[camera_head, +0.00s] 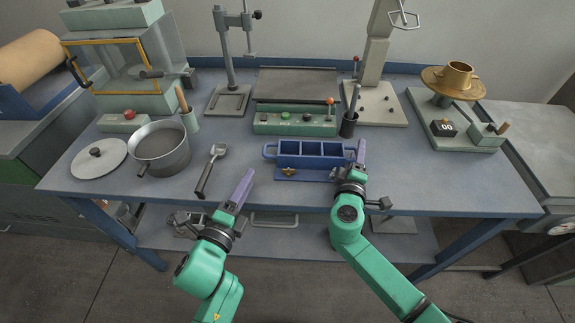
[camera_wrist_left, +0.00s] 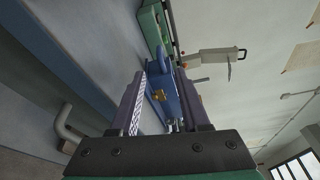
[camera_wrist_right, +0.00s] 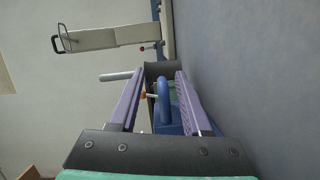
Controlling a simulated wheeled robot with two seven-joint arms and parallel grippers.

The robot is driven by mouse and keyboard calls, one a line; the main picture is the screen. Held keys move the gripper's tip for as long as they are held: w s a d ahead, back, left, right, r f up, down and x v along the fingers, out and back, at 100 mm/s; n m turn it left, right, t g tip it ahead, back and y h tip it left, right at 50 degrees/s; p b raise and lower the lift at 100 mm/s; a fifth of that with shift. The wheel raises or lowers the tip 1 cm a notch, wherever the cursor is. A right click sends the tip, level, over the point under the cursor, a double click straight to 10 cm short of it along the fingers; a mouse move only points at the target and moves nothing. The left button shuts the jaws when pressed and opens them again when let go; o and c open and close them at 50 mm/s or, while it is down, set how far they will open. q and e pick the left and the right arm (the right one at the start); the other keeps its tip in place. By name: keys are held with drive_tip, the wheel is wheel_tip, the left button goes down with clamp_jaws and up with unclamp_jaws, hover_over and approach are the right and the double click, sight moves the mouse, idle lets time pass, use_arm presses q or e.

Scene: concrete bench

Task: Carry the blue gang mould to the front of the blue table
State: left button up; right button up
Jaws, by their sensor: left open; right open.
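The blue gang mould (camera_head: 311,153) sits on the blue table (camera_head: 250,197), with open compartments in a row and a loop handle at each end. A brass fitting shows on its front. My left gripper (camera_head: 243,188) is open, in front of and left of the mould, apart from it; the mould (camera_wrist_left: 166,92) shows beyond its fingers in the left wrist view. My right gripper (camera_head: 353,160) is open at the mould's right end. In the right wrist view the mould's handle (camera_wrist_right: 162,100) lies between the fingers, which do not close on it.
A metal scoop (camera_head: 211,168), a pot (camera_head: 162,149) and a lid (camera_head: 99,158) stand to the left. A green control unit (camera_head: 294,122) is behind the mould, and a dark tool cup (camera_head: 348,125) is close behind its right end. The table's front right is clear.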

use_arm(q)
drive_tip(key=shift+s+a, duration=0.1)
drive_tip(key=shift+s, duration=0.3)
use_arm(e)
drive_tip(key=shift+s+a+f, duration=0.1)
drive_tip(key=shift+s, duration=0.1)
drive_tip(key=v, duration=1.1)
drive_tip(key=shift+s+a, duration=0.1)
drive_tip(key=shift+s, duration=0.2)
